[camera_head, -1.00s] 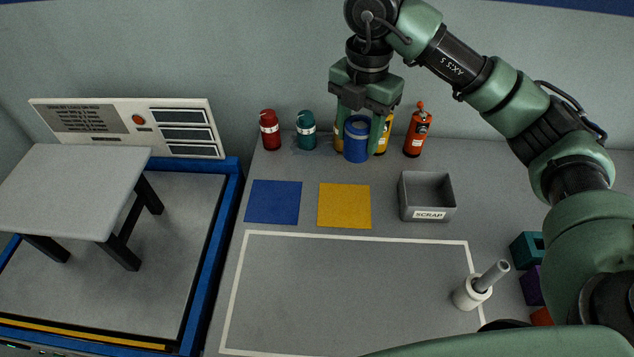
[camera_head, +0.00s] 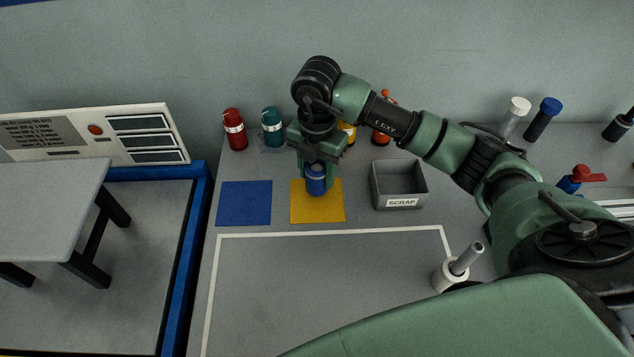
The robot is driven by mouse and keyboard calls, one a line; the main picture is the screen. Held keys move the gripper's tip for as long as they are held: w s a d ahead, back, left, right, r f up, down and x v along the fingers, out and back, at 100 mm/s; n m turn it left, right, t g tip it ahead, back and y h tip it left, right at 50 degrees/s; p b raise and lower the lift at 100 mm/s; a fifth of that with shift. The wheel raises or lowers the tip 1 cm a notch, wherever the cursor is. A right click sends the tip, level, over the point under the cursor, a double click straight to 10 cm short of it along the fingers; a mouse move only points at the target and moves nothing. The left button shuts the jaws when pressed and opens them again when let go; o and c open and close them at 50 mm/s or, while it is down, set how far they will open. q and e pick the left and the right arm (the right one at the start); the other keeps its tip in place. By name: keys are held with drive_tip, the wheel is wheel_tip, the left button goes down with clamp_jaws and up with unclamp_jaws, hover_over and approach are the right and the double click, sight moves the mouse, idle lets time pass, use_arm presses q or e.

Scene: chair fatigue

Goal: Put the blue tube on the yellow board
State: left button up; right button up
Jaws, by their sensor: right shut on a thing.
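The blue tube (camera_head: 316,180) is upright between the fingers of my right gripper (camera_head: 318,178), which is shut on it. The tube shows over the yellow board (camera_head: 330,212), a flat square on the table. I cannot tell whether its bottom touches the board. The blue board (camera_head: 244,203) lies just left of the yellow one and is bare. My left gripper is not in view.
A red tube (camera_head: 235,130) and a teal tube (camera_head: 272,127) stand behind the boards. A yellow tube (camera_head: 347,132) is partly hidden by my arm. The grey scrap box (camera_head: 399,186) is right of the yellow board. A white-based post (camera_head: 457,268) stands in front.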

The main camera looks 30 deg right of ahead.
sight(317, 182)
wheel_tip(317, 182, down, 4)
drive_tip(key=shift+f, duration=0.2)
drive_tip(key=shift+f, duration=0.1)
drive_tip(key=o, duration=1.4)
drive_tip(key=shift+r, duration=0.45)
wheel_tip(317, 182, up, 11)
drive_tip(key=shift+r+b, duration=0.2)
drive_tip(key=shift+b, duration=0.4)
